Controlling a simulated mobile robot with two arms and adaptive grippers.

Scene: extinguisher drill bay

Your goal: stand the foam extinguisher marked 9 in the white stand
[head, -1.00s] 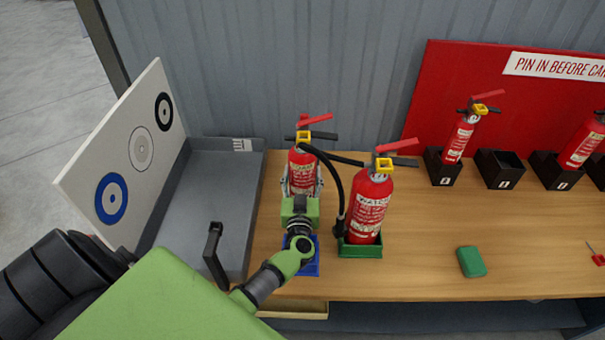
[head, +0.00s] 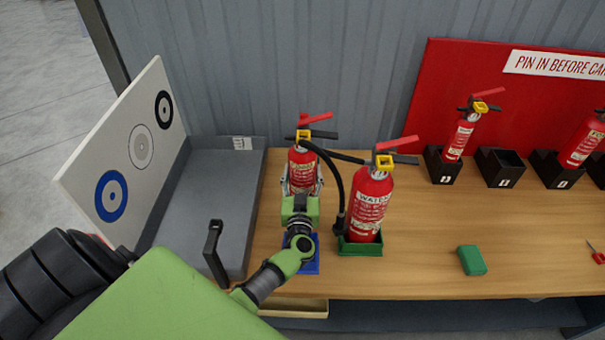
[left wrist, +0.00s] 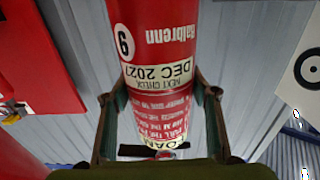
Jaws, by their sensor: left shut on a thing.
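The foam extinguisher marked 9 (head: 302,165) is a red cylinder with a red and black handle and yellow collar, upright at the left of the bench. The left wrist view shows its label upside down, with the 9 and part of the word foam (left wrist: 152,60). My left gripper (head: 302,186) is shut on its body from the front, one finger on each side; both fingers also show in the left wrist view (left wrist: 158,105). My gripper hides its base, so I cannot tell what it stands on. I see no white stand. My right gripper is not in view.
A water extinguisher (head: 370,205) stands close right in a green stand (head: 361,248). A blue stand (head: 309,266) shows partly behind my arm. A grey tray (head: 205,205) lies left. Black stands (head: 500,172) line the back right. A green block (head: 471,260) lies in front.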

